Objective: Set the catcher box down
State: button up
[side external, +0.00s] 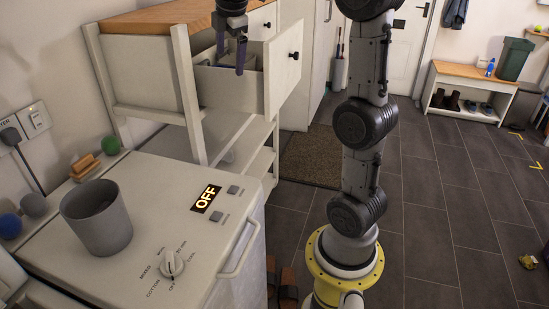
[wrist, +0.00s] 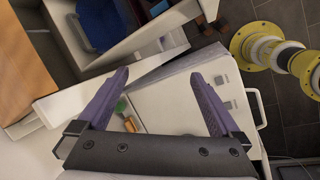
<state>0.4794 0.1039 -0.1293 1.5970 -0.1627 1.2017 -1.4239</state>
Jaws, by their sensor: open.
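No thing is plainly marked as the catcher box. An open grey tub (side external: 97,218) stands upright on the white washer top (side external: 160,200), well away from my gripper. The open drawer (side external: 281,72) has a dark knob; its contents are partly hidden. A blue rounded thing (wrist: 103,22) shows in the wrist view.
The washer panel reads OFF (side external: 206,198), with a dial (side external: 171,264) and front handle (side external: 240,252). Small balls and an orange-brown block (side external: 84,167) sit along the washer's back edge. The wooden-topped cabinet (side external: 155,18) stands beyond. The washer's middle top is bare.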

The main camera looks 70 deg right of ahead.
jog(key=s+a+f+m+t+y, duration=0.1)
jog(key=s+a+m, duration=0.1)
jog(key=s+a, duration=0.3)
jog(key=s+a+f+m, duration=0.2)
jog(key=a+m, duration=0.1)
jog(key=a, duration=0.5)
jog(key=s+a+f+m+t+y, duration=0.1)
jog(key=s+a+f+m+y, duration=0.1)
jog(key=s+a+f+m, duration=0.4)
jog(key=s+a+f, duration=0.3)
jog(key=s, duration=0.2)
jog(key=shift+s+f+t+y, duration=0.15)
jog(key=shift+s+t+y, duration=0.15)
jog(key=shift+s, duration=0.05)
jog(key=shift+c, duration=0.3)
